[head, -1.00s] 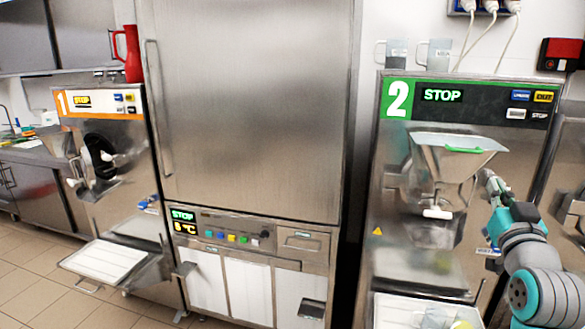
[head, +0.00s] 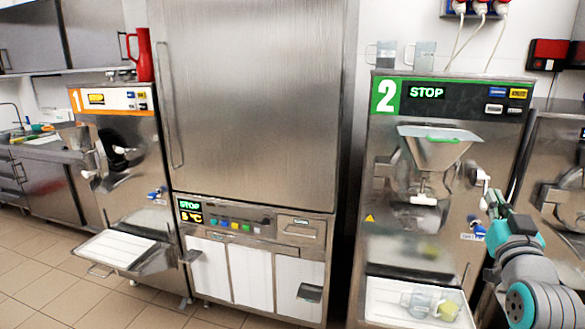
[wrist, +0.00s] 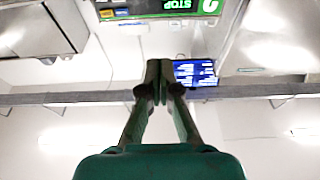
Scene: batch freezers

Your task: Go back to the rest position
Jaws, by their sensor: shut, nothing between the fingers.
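My gripper (wrist: 158,68) is shut and empty in the wrist view, with its two fingers together. In the head view my arm comes in from the lower right, in front of the right side of batch freezer 2 (head: 380,150). The gripper end there is small and partly hidden behind the wrist. The wrist view is turned over and shows the green number label and STOP display (wrist: 182,5) at the top, and a blue screen (wrist: 196,72) beside the fingers.
Freezer 2's tray (head: 385,300) holds a clear jug (head: 420,298) and a yellow item. A tall steel cabinet (head: 255,110) stands between it and freezer 1 (head: 120,170). A red jug (head: 141,55) stands on freezer 1. The tiled floor (head: 60,270) at left is clear.

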